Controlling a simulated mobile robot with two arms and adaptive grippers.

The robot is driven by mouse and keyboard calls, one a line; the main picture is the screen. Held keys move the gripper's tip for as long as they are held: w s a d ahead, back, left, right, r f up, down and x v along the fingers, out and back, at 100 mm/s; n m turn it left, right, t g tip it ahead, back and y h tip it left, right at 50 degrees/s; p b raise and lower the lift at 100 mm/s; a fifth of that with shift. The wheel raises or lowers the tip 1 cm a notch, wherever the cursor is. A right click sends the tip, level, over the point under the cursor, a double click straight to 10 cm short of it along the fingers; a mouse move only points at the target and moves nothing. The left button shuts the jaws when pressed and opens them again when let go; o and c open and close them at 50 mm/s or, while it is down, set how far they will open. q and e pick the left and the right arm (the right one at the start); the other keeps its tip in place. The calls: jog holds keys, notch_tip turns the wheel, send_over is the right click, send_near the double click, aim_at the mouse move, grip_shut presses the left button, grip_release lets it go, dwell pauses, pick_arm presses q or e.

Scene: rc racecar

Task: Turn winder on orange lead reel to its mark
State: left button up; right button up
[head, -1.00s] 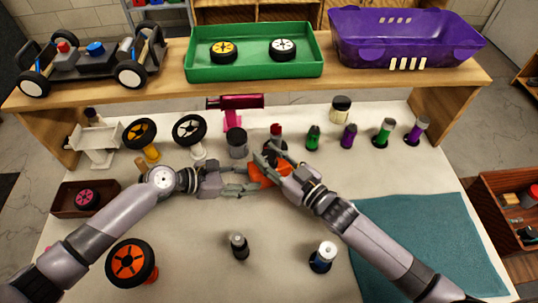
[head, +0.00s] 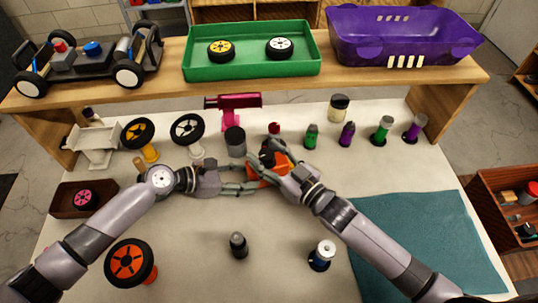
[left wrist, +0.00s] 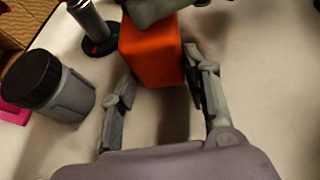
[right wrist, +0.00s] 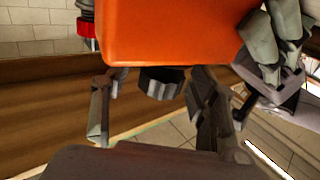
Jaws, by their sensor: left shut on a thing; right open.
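The orange lead reel (head: 281,163) is a boxy orange body near the middle of the table, partly covered by my grippers. My left gripper (head: 256,180) is shut on it from the left; the left wrist view shows the orange body (left wrist: 150,55) at its fingertips. My right gripper (head: 268,156) is open over the reel. In the right wrist view, a dark lobed knob, apparently the winder (right wrist: 161,83), sits under the orange body between the right fingers, which stand apart from it on both sides. I cannot make out any mark.
A grey canister (head: 235,141) and a red-topped post (head: 274,128) stand close behind the grippers. A wooden shelf (head: 330,78) spans the back.

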jog(key=v, duration=1.2)
jog(key=shift+r, duration=0.1)
jog(key=w+a+n+g+y, duration=0.2)
jog(key=a+n+g+y, duration=0.1)
jog(key=n+g+y, duration=0.15)
jog(key=w+d+n+g+y, duration=0.1)
jog(key=w+d+n+g, duration=0.1)
jog(key=w+d+g, duration=0.3)
jog(key=shift+t, duration=0.85)
jog(key=x, duration=0.6)
jog(key=s+x, duration=0.1)
jog(key=x, duration=0.3)
jog(key=shift+w+a+r, duration=0.1)
jog(key=shift+a, duration=0.1)
